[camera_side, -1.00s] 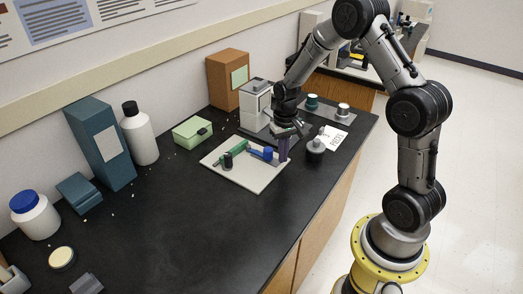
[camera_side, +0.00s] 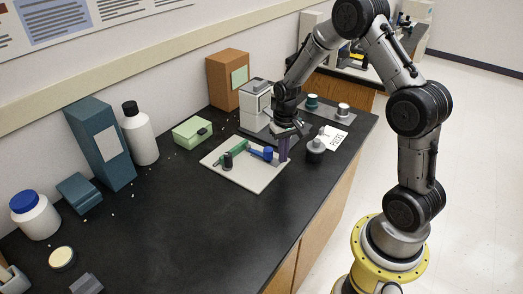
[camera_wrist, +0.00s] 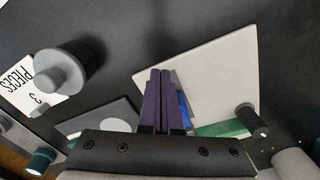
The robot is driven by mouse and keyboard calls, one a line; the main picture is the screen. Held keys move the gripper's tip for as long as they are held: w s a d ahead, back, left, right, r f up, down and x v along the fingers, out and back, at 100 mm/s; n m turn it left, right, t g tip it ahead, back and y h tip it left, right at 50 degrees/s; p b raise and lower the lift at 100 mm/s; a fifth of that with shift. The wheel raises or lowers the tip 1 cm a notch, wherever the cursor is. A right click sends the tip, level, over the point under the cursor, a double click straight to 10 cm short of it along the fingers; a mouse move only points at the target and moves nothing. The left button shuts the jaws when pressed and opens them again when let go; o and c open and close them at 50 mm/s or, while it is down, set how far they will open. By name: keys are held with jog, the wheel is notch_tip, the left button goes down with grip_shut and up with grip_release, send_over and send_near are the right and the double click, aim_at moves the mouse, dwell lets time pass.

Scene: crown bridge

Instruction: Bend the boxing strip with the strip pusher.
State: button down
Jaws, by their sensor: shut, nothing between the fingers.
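A pale square board (camera_side: 250,179) lies on the black bench and also shows in the wrist view (camera_wrist: 211,70). A green strip-like piece (camera_wrist: 222,129) lies on it, beside a dark upright cylinder (camera_wrist: 250,118) that also shows in the side view (camera_side: 228,160). A blue piece (camera_side: 268,153) stands at the board's right part; in the wrist view the blue part (camera_wrist: 183,103) is mostly hidden behind my fingers. I cannot tell which piece is the boxing strip and which the strip pusher. My gripper (camera_wrist: 159,74), with purple fingers, is shut and empty, low over the board's right edge.
A dark grey knobbed piece (camera_side: 316,149) stands right of the board. A white card (camera_side: 334,138), a grey tray with small jars (camera_side: 311,102) and a white machine (camera_side: 254,98) stand behind. A green box (camera_side: 192,132) is at left.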

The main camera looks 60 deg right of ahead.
jog(key=shift+w, duration=0.45)
jog(key=shift+w, duration=0.35)
jog(key=shift+w, duration=0.65)
